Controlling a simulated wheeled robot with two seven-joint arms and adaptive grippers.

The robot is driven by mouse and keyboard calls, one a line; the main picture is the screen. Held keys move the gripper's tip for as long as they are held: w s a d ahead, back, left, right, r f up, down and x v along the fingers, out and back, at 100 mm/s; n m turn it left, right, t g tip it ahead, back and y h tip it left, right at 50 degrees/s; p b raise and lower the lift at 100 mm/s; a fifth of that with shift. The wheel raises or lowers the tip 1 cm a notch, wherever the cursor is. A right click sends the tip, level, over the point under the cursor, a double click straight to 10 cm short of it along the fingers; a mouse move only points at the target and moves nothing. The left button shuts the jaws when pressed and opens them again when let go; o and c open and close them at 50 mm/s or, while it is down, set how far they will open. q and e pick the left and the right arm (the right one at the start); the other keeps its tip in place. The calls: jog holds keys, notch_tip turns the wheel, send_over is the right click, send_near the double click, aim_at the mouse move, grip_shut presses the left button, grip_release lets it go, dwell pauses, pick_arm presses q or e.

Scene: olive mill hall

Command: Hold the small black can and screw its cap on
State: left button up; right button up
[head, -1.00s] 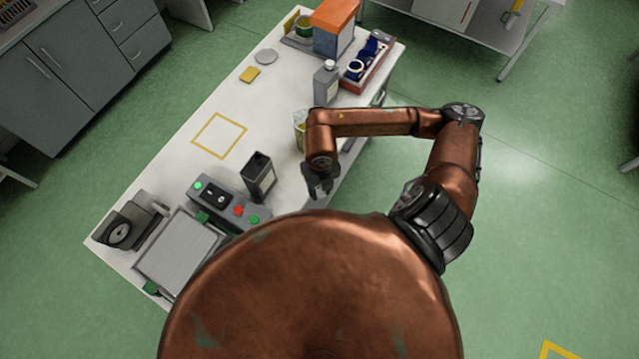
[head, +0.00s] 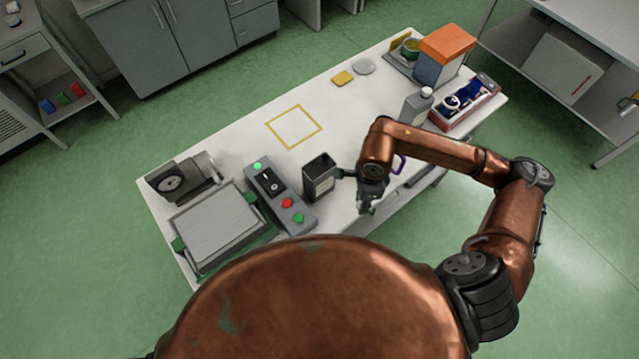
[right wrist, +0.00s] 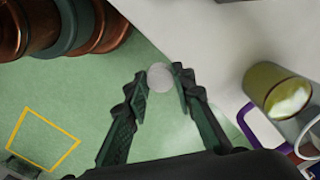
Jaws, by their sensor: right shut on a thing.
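The small black can (head: 320,180) stands upright on the white table in the head view, with a pale label on its side. No cap shows on its top. My right gripper (head: 367,206) is beside the can, to its right and nearer to me. In the right wrist view its fingers (right wrist: 161,88) are shut on a small pale round cap (right wrist: 160,76), held at the fingertips above the green floor by the table edge. The cap is not clear in the head view. My left gripper is not in view.
A control box (head: 277,199) with buttons and a grey-topped device (head: 213,228) are left of the can. A grey bottle (head: 415,107) and a red tray (head: 466,104) stand farther right. An olive cup (right wrist: 268,82) is near my right gripper. A yellow outlined square (head: 294,127) is empty.

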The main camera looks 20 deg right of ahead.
jog(key=n, duration=0.1)
jog(key=w+n, duration=0.1)
jog(key=n, duration=0.1)
jog(key=n+b, duration=0.1)
jog(key=shift+w+a+f+n, duration=0.15)
jog(key=shift+a+f+n, duration=0.15)
jog(key=shift+n, duration=0.1)
jog(key=w+n+b, duration=0.1)
jog(key=n, duration=0.2)
jog(key=n+b, duration=0.1)
jog(key=n, duration=0.3)
jog(key=w+a+n+b, duration=0.1)
jog(key=n, duration=0.2)
jog(key=shift+w+a+f+n, duration=0.1)
jog(key=shift+w+f+n, duration=0.2)
jog(key=shift+f+n, duration=0.1)
jog(key=n, duration=0.1)
jog(key=n+b, duration=0.1)
jog(key=n, duration=0.1)
jog(key=shift+w+a, duration=0.15)
jog(key=shift+w, duration=0.25)
jog(key=shift+c, duration=0.2)
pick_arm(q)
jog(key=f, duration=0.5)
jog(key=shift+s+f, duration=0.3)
pick_arm(e)
jog(key=shift+r+n, duration=0.15)
jog(key=shift+n, duration=0.35)
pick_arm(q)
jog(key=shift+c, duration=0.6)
